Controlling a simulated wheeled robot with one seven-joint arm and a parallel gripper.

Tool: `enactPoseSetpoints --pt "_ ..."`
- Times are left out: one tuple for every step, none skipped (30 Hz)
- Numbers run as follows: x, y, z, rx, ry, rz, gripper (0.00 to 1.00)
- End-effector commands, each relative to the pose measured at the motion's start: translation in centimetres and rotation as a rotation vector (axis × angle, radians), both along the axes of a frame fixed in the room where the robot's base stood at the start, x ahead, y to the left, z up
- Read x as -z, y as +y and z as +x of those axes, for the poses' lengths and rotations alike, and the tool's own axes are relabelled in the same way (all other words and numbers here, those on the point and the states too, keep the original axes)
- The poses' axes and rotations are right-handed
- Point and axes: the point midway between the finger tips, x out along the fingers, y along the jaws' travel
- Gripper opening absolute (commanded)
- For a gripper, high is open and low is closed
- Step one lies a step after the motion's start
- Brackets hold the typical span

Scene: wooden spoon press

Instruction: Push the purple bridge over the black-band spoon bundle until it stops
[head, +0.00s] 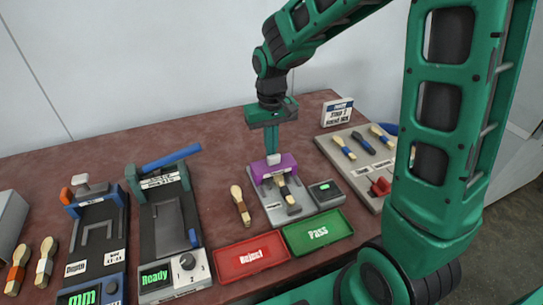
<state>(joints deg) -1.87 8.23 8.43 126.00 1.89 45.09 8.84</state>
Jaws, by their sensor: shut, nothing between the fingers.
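The purple bridge (287,164) stands across the back part of a small grey press (272,206). A pale block (274,159) sits on or against its top. A wooden spoon bundle with a dark part (288,193) lies on the press, with its far end near the bridge. Its band colour is too small to tell for sure. My gripper (271,152) points straight down with its green fingers together. Its tips are directly behind or above the bridge's pale block. I cannot tell whether they touch it. The fingertips are partly hidden.
A small box with a green screen (326,191) stands right of the spoon. A red Reject tray (251,276) and a green Pass tray (349,226) are in front. A loose spoon bundle (240,207) lies left. A grey board (346,167) with several spoons is right.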

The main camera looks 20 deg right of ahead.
Motion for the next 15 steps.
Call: enactPoseSetpoints --pt "0.0 0.0 -0.1 0.0 0.0 0.0 0.0" --pt "0.0 0.0 -0.2 0.0 0.0 0.0 0.0" --pt "0.0 0.0 -0.3 0.0 0.0 0.0 0.0" --pt "0.0 0.0 -0.4 0.0 0.0 0.0 0.0" --pt "0.0 0.0 -0.4 0.0 0.0 0.0 0.0" --pt "0.0 0.0 -0.5 0.0 0.001 0.0 0.0" --pt "0.0 0.0 -0.6 0.0 0.001 0.0 0.0" --pt "0.0 0.0 -0.7 0.0 0.001 0.0 0.0" --pt "0.0 0.0 -0.7 0.0 0.001 0.0 0.0" --pt "0.0 0.0 -0.8 0.0 0.001 0.0 0.0" --pt "0.0 0.0 -0.9 0.0 0.001 0.0 0.0" --pt "0.0 0.0 -1.0 0.0 0.001 0.0 0.0" --pt "0.0 0.0 -1.0 0.0 0.001 0.0 0.0" --pt "0.0 0.0 -1.1 0.0 0.001 0.0 0.0" --pt "0.0 0.0 -1.2 0.0 0.001 0.0 0.0"
